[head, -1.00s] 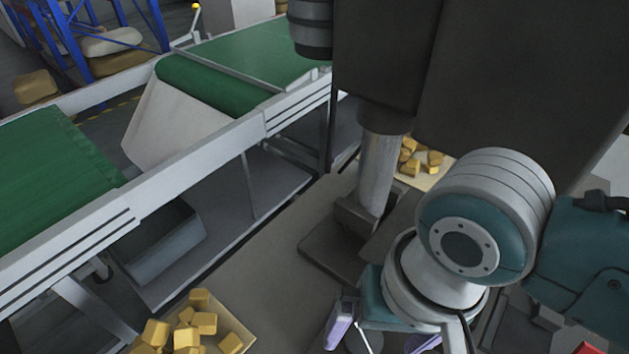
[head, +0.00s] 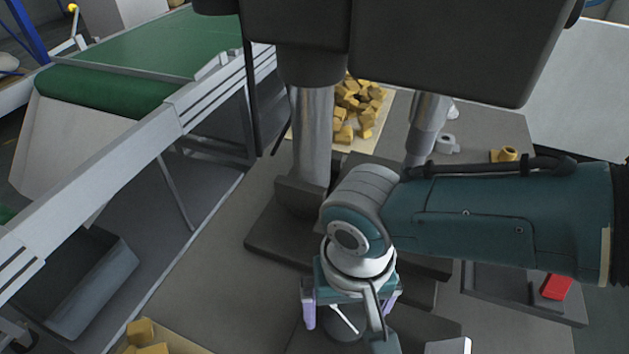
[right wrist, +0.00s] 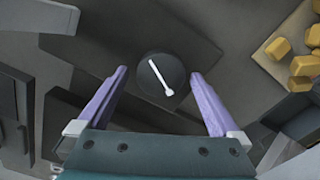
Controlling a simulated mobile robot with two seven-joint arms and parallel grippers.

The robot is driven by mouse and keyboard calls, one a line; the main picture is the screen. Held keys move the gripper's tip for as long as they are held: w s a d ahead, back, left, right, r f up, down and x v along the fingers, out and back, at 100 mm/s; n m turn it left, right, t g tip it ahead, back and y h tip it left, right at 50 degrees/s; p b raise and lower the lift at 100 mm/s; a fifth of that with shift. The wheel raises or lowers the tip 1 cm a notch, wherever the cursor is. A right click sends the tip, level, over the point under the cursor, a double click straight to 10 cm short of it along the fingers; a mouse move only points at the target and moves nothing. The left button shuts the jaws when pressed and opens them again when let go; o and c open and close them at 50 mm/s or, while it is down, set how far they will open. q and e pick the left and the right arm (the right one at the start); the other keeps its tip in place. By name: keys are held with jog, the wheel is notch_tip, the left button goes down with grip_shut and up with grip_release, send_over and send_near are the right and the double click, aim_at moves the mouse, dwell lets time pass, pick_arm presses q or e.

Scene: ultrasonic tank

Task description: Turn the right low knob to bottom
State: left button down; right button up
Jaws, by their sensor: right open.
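A round dark knob (right wrist: 178,66) with a white pointer shows in the right wrist view, between my right gripper's fingers (right wrist: 158,74). The pointer slants from upper left to lower right, with its wider end at lower right. In the head view the knob (head: 345,328) is partly hidden below my right gripper (head: 350,306). The gripper's two purple fingers are open, one on either side of the knob, with space between. I cannot tell whether they touch it. My left gripper is not in view.
A green conveyor (head: 110,92) runs along the left, with a grey bin (head: 85,280) below it. Yellow blocks (head: 350,108) lie in a tray behind a dark machine with a metal column (head: 313,135). A red block (head: 556,287) is at right.

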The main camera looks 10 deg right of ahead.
jog(key=shift+c, duration=0.4)
jog(key=shift+c, duration=0.7)
jog(key=c, duration=1.1)
